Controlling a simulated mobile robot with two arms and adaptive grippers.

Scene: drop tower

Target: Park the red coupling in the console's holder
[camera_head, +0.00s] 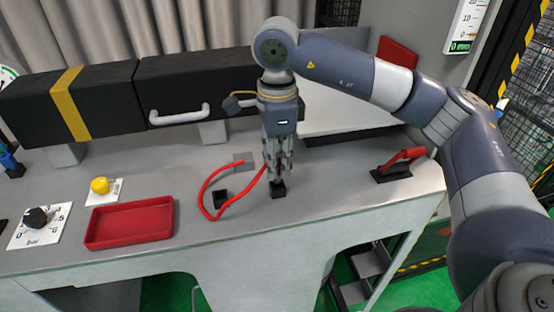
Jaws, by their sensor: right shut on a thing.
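My right gripper (279,178) points down over the console (330,190). It is shut on the end of the red hose (205,190); its fingers hide most of the coupling there. A small black block (278,192) sits directly under the fingertips. I cannot tell whether the coupling is seated in it or just above it. The hose loops left from the gripper and back to a grey plate (243,160). A second black block (220,199) stands inside the loop. I cannot tell for sure which block is the holder. My left gripper is not in view.
A red tray (130,222), a yellow button (100,186) and a black dial (36,218) are on the left. A red lever (404,160) on a black base stands to the right. A long black housing (195,82) with a white handle (180,115) runs behind.

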